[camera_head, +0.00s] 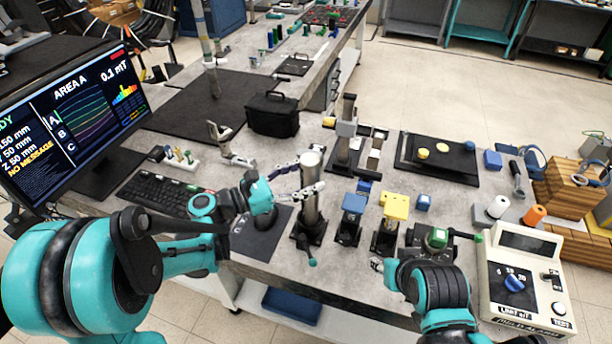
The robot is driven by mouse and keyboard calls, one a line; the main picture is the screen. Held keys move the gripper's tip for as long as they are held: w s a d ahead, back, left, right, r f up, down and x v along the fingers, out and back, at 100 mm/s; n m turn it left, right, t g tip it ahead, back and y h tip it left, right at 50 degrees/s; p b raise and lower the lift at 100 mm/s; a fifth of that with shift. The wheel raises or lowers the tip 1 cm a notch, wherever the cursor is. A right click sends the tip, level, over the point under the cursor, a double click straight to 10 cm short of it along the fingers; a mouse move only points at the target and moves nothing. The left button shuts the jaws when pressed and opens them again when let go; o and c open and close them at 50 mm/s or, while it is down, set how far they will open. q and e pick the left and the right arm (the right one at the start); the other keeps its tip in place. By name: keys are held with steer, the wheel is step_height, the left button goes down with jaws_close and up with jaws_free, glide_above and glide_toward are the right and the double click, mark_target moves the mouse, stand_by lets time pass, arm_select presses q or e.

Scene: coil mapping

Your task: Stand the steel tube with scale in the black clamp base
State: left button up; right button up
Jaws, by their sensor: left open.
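The steel tube (310,207) stands upright in the black clamp base (309,234), near the front of the grey bench. My left gripper (303,182) reaches in from the left at the tube's upper part. Its fingers are open, one passing in front of the tube and the other beside or behind it. Contact with the tube is too small to tell. The tube's scale cannot be made out. My right arm is at the lower right; its gripper fingers (380,264) are mostly hidden and their opening is unclear.
Blue-topped (354,203) and yellow-topped (396,206) black fixtures stand close right of the base. A black stand with a column (347,110) is behind. A monitor (75,110) and keyboard (150,193) are left. A white control box (525,275) is far right.

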arm_select(q)
steer(key=shift+a, duration=0.15)
steer(key=v, duration=1.1)
steer(key=shift+s+a, duration=0.25)
steer(key=shift+a, duration=0.05)
steer(key=s+d+f+m+g+y, duration=0.2)
steer(key=s+d+f+m+y, duration=0.1)
steer(key=s+f+m+y, duration=0.55)
steer(key=s+a+m+y, duration=0.2)
steer(key=a+m+y, duration=0.1)
steer(key=m, duration=0.4)
steer(key=s+a+m+t+y, duration=0.1)
steer(key=s+a+m+y, duration=0.1)
steer(key=a+m+y, duration=0.2)
steer(key=a+m, duration=0.2)
steer(key=m, duration=0.2)
steer(key=shift+s+r, duration=0.2)
steer(key=shift+s, duration=0.1)
